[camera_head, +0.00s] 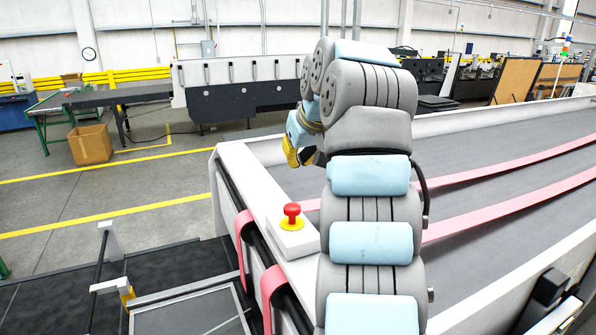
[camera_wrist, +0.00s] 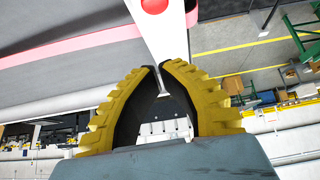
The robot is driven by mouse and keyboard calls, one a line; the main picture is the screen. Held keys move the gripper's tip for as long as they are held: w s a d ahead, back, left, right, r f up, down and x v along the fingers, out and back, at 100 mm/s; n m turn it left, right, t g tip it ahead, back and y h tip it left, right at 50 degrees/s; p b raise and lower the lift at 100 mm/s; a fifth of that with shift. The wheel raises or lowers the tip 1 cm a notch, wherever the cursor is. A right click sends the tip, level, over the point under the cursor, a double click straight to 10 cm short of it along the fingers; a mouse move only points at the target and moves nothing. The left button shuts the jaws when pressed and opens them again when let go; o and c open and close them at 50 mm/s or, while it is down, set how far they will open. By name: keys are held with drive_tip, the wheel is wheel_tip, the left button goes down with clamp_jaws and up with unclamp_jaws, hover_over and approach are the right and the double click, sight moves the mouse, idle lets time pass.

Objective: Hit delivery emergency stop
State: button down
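The emergency stop is a red mushroom button (camera_head: 292,210) on a yellow base. It sits on a white box (camera_head: 291,238) at the near left corner of the white-framed conveyor. The button also shows at the top edge of the wrist view (camera_wrist: 153,5), partly cut off, beyond the fingertips. My gripper (camera_head: 298,160) has yellow ribbed fingers and is behind and above the button in the head view, apart from it. In the wrist view my gripper (camera_wrist: 159,66) has its fingertips drawn close together with a narrow gap and nothing held between them.
The grey conveyor bed (camera_head: 462,188) with pink belts (camera_head: 510,196) extends right of the button. Pink belt loops (camera_head: 272,292) hang over its near end. A cardboard box (camera_head: 90,144) stands on the floor at left. The space directly above the button looks clear.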

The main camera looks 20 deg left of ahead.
drive_tip(key=p, duration=0.2)
hover_over(293, 205)
drive_tip(key=f, duration=0.7)
drive_tip(key=shift+w+a, duration=0.3)
drive_tip(key=shift+w, duration=0.1)
drive_tip(key=shift+s+d+f, duration=0.15)
drive_tip(key=shift+f, duration=0.85)
drive_tip(key=shift+s+d+f, duration=0.1)
drive_tip(key=shift+d+f, duration=0.05)
drive_tip(key=shift+f, duration=0.85)
